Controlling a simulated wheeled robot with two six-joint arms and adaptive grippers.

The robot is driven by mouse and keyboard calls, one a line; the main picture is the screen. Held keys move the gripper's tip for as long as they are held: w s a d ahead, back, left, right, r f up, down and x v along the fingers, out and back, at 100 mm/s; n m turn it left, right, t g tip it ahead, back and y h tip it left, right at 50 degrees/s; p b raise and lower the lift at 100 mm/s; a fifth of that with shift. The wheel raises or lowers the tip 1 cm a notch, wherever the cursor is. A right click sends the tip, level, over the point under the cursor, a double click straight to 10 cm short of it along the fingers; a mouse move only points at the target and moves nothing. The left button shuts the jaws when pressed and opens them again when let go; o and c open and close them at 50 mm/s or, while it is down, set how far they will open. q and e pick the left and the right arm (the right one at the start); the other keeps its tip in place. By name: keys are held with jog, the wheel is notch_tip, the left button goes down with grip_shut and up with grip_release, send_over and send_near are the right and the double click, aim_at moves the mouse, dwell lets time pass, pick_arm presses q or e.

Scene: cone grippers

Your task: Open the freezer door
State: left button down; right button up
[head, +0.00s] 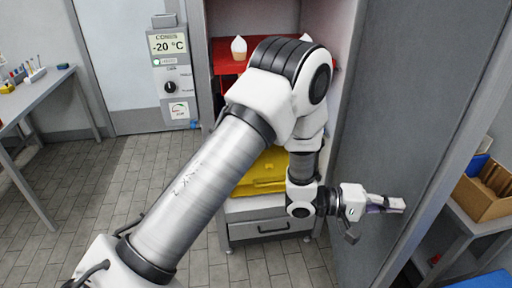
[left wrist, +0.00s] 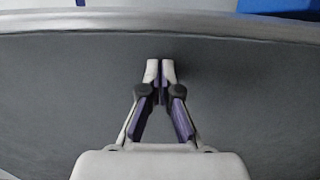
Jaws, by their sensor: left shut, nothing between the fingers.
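The freezer door (head: 425,90) is a tall grey panel standing open on the right side of the head view. It also fills most of the left wrist view as a dark grey face (left wrist: 250,85). The freezer's inside shows, with a red tray (head: 222,54) above and a yellow bin (head: 262,172) below. My left gripper (head: 398,205) is in front of the door's inner face, pointing right towards its edge. Its fingertips (left wrist: 160,70) are together and empty. I cannot tell whether they touch the door. My left arm hides part of the freezer opening. My right gripper is out of view.
A control panel (head: 171,70) reading -20 °C is left of the opening. White cone-like items (head: 239,47) stand at the red tray. A workbench (head: 40,95) is at far left. A cardboard box (head: 484,190) sits on a table beyond the door. Tiled floor at left is clear.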

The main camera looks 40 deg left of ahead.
pick_arm(q)
jog(key=x, duration=0.7)
jog(key=shift+w, duration=0.3)
